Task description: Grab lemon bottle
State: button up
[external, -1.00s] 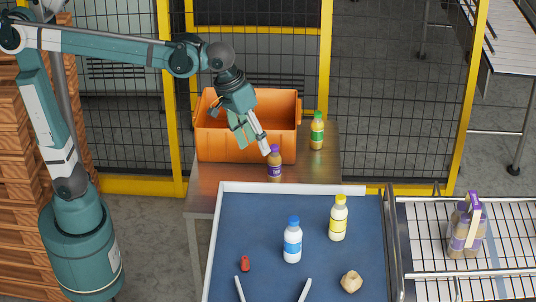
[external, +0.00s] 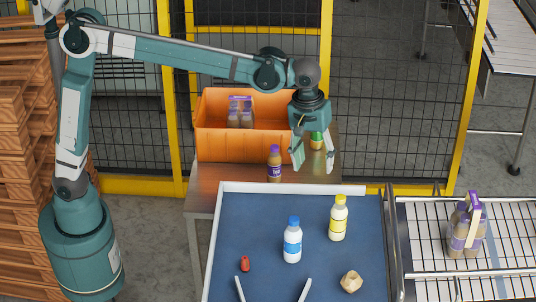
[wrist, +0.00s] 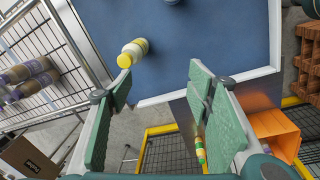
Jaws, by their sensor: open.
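The likely lemon bottle (external: 338,220), white with a yellow cap and yellow label, stands upright on the blue table. It also shows in the wrist view (wrist: 134,51), beyond the fingers and toward the upper left. My gripper (external: 313,160) is open and empty, pointing down above the metal table's right part, behind and left of the lemon bottle. Its two green fingers (wrist: 160,112) are wide apart in the wrist view. A green-labelled bottle (external: 316,141) is partly hidden behind the gripper; it shows in the wrist view (wrist: 200,150) near one finger.
The blue table (external: 245,215) also holds a blue-capped bottle (external: 292,242), a small red object (external: 245,264) and a tan lump (external: 351,281). A purple-capped bottle (external: 274,165) stands before the orange crate (external: 225,147), which holds a bottle pack (external: 240,114).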

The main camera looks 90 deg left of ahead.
aim_at(340, 196)
jog(key=w+f+n, duration=0.1)
jog(key=w+f, duration=0.1)
jog(key=w, duration=0.1)
jog(key=w+d+f+n, duration=0.1)
jog(key=w, duration=0.1)
jog(key=w+d+f+g, duration=0.1)
jog(key=w+f, duration=0.1)
jog(key=w, duration=0.1)
jog(key=shift+w+d+f+n, duration=0.1)
jog(key=shift+w+f+n, duration=0.2)
jog(key=shift+w+n, duration=0.1)
notch_tip(340, 196, down, 5)
jog(key=shift+s+r, duration=0.1)
jog(key=shift+r, duration=0.05)
jog(key=shift+f, duration=1.4)
jog(key=shift+d+f, duration=0.2)
jog(key=shift+f, duration=2.4)
jog(key=c, duration=1.1)
